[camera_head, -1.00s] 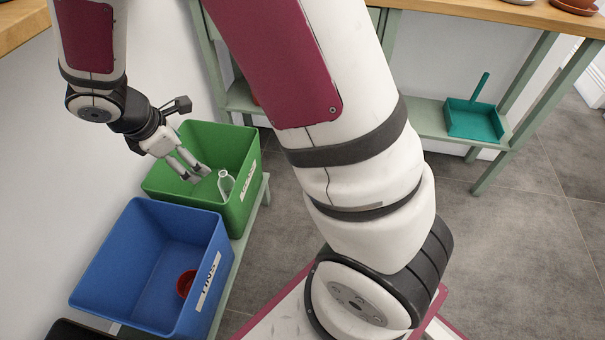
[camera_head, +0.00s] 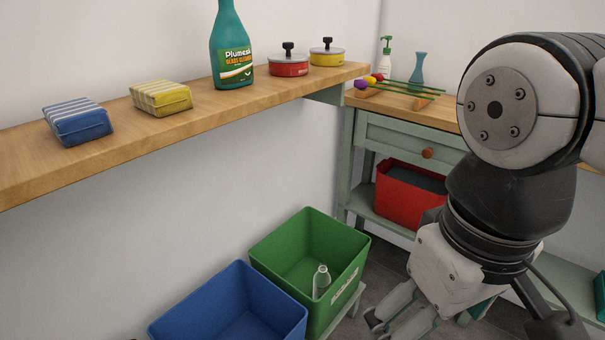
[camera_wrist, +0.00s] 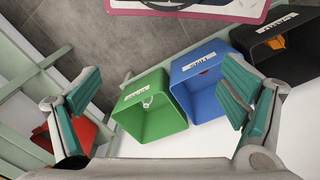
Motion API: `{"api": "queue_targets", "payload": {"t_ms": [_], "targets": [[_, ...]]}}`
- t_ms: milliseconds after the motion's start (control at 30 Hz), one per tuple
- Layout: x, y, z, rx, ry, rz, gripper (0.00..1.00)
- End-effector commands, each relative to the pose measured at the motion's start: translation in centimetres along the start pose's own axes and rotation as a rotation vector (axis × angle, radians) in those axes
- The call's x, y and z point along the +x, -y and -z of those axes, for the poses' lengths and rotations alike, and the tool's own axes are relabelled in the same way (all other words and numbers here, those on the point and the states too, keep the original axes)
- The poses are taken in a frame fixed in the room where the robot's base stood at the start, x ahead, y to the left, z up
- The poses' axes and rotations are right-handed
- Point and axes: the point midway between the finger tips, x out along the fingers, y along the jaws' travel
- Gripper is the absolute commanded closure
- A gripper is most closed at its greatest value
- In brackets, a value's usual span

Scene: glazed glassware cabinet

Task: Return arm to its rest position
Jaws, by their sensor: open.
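My gripper (camera_head: 392,322) hangs at the lower right of the head view, pointing down, to the right of the green bin. In the wrist view its two teal-padded fingers (camera_wrist: 158,98) are spread wide apart with nothing between them. The arm's large white and black joint fills the right of the head view. A clear bottle (camera_head: 321,282) stands in the green bin (camera_head: 283,246), apart from my gripper. The wrist view shows the green bin (camera_wrist: 150,128) and the blue bin (camera_wrist: 184,72) beyond and below the fingers.
The blue bin (camera_head: 232,308) adjoins the green one. A black bin (camera_wrist: 285,45) shows too.

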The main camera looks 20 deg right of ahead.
Motion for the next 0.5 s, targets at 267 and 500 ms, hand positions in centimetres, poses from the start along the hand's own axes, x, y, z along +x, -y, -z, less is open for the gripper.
{"api": "queue_targets", "payload": {"t_ms": [267, 500], "targets": [[0.02, 0.62, -1.24, 0.039, -0.006, 0.035, 0.09], [0.01, 0.59, -1.18, 0.037, -0.006, 0.033, 0.09]]}}
